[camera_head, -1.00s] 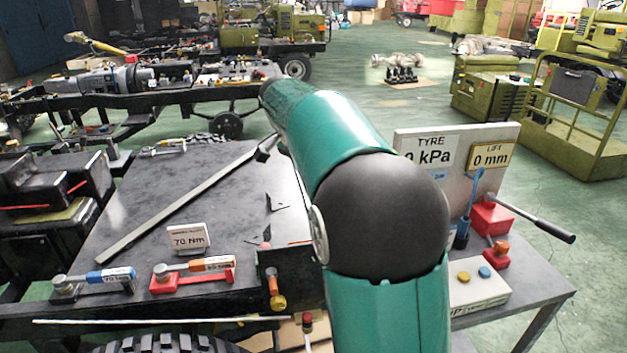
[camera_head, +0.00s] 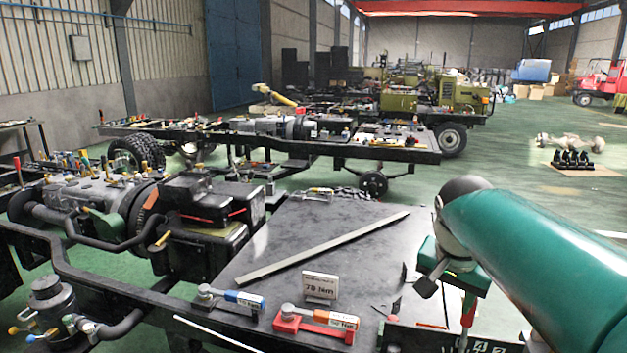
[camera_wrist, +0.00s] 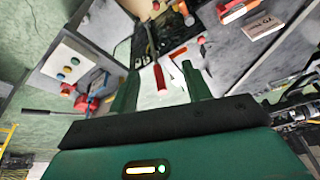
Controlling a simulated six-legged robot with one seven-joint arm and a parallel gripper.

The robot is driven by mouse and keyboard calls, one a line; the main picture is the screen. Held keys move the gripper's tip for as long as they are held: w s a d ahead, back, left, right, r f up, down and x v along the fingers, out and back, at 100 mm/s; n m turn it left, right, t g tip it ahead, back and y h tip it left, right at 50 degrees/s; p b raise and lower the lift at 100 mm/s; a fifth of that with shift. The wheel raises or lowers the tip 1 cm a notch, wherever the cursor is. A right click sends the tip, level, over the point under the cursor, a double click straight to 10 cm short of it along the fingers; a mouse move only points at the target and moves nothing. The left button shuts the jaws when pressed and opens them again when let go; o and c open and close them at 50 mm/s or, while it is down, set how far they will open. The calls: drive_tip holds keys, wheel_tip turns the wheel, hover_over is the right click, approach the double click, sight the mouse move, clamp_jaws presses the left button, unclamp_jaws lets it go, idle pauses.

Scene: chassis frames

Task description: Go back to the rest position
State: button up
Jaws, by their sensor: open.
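In the wrist view my gripper (camera_wrist: 163,82) shows two green fingers standing apart, with nothing held between them. Beyond the gap are a red-handled tool (camera_wrist: 160,80) and a pale surface; how far below they are I cannot tell. In the head view my green arm reaches in from the right edge and folds downward at a dark joint. The fingertips cannot be made out there.
A dark chassis plate (camera_head: 290,235) carries a long metal bar (camera_head: 320,248), a 70 Nm card (camera_head: 320,287), a blue-handled wrench (camera_head: 237,299) and an orange-handled one (camera_head: 325,319). A side table (camera_wrist: 68,66) with buttons is left in the wrist view. Green floor lies behind.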

drive_tip(key=s+a+f+n+t+y, duration=0.1)
drive_tip(key=s+a+f+n, duration=0.2)
drive_tip(key=s, duration=0.4)
drive_tip(key=s+a+f+n+t+y, duration=0.1)
drive_tip(key=s+a+f+n, duration=0.3)
drive_tip(key=s, duration=0.4)
drive_tip(key=shift+a+n, duration=0.3)
drive_tip(key=shift+a, duration=0.1)
drive_tip(key=shift+s, duration=0.1)
idle(1.2)
